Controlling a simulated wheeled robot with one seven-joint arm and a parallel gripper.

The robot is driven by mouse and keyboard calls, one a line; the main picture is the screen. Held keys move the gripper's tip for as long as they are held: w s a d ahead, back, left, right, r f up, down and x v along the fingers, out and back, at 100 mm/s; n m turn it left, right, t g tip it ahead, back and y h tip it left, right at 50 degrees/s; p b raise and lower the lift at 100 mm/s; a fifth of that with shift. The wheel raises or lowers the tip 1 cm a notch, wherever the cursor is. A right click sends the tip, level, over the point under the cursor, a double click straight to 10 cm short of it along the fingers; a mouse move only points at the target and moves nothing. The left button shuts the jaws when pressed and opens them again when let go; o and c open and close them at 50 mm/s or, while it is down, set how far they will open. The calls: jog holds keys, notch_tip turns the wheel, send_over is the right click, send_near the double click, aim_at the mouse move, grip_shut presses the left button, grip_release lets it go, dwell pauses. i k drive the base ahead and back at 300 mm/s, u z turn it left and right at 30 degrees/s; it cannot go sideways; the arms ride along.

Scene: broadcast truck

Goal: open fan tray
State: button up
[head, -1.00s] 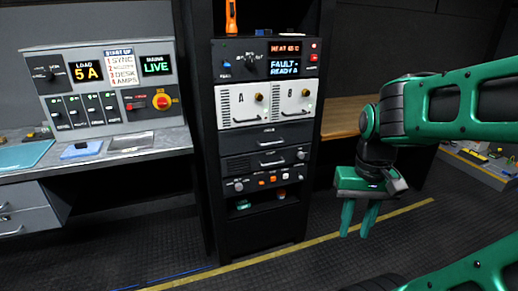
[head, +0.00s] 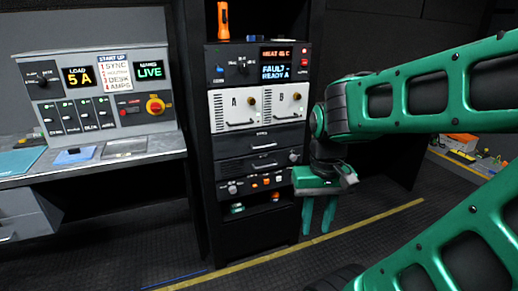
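A tall black equipment rack (head: 254,235) stands in the middle of the head view. Below its two white modules is a dark drawer front with a pull handle (head: 264,144) and a small label too blurred to read for sure. A second dark drawer front (head: 250,168) with a handle and a knob at its right sits under it. Both look shut and flush; I cannot tell for certain which is the fan tray. My gripper (head: 318,228) hangs fingers down at the rack's right front edge, lower than both drawers. Its green fingers are apart, with nothing between them.
The white modules A (head: 235,109) and B (head: 286,104) have handles too. A display unit (head: 244,68) above reads a fault, with an orange torch (head: 223,20) on top. A control desk (head: 105,155) stands left. The floor before the rack is clear.

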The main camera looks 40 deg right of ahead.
aim_at(242, 141)
jog(key=i, duration=0.95)
jog(key=z, duration=0.05)
